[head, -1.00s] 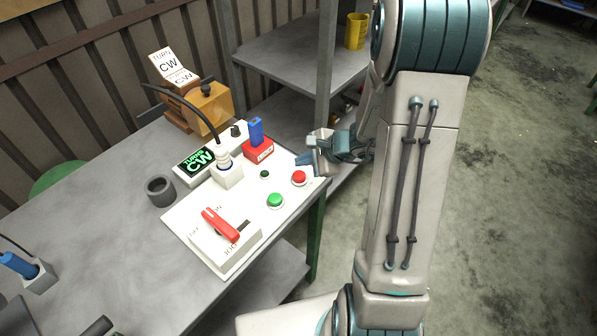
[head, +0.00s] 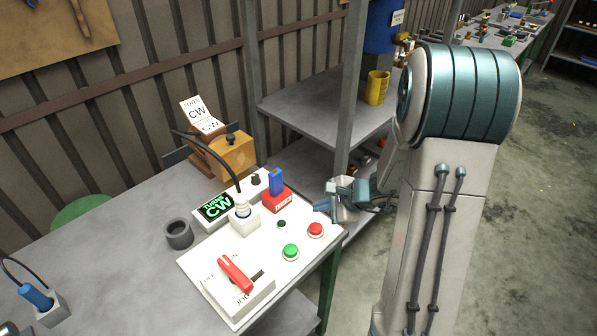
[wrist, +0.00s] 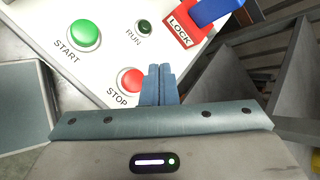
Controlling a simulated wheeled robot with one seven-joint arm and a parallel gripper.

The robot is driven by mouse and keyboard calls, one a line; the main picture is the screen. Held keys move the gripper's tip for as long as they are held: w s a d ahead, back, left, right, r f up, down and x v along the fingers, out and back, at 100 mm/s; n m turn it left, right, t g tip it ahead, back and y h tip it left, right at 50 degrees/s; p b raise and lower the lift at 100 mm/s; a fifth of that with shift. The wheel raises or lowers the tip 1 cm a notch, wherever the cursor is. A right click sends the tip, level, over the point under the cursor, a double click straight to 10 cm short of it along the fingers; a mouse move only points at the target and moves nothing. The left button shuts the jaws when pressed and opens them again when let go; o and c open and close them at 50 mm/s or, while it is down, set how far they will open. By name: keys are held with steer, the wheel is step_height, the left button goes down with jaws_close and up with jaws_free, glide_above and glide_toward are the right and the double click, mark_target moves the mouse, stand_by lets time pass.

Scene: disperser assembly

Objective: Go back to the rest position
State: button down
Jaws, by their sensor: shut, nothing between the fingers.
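My gripper (head: 329,198) is at the right edge of the white control panel in the head view, near the red stop button (head: 315,230). In the wrist view its two blue-grey fingers (wrist: 158,72) are pressed together with nothing between them. The stop button (wrist: 131,80) shows just left of the fingertips, and the green start button (wrist: 84,34) lies farther left. The red lock block (wrist: 181,27) with a blue piece in it is beyond the fingertips. I cannot tell the exact height of the gripper over the panel.
The workbench (head: 110,245) carries the panel, a dark ring (head: 178,236), a wooden box (head: 233,155) and a blue-handled item (head: 36,297) at left. A shelf unit (head: 320,105) with a yellow cup (head: 377,88) stands close behind my arm. Open floor lies at right.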

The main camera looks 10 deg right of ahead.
steer(key=s+a+r+n+g+h, duration=0.1)
steer(key=s+a+r+n+g, duration=0.15)
steer(key=s+r+n, duration=0.25)
steer(key=s+a+r+n+g, duration=0.1)
steer(key=s+a+r+n, duration=0.3)
steer(key=s+r+n, duration=0.15)
steer(key=s+d+r+n+h, duration=0.5)
steer(key=s+n, duration=0.2)
steer(key=s, duration=0.3)
steer(key=shift+d+r+t+h, duration=0.15)
steer(key=shift+r+t+h, duration=0.1)
steer(key=shift+t+h, duration=0.15)
stand_by(0.9)
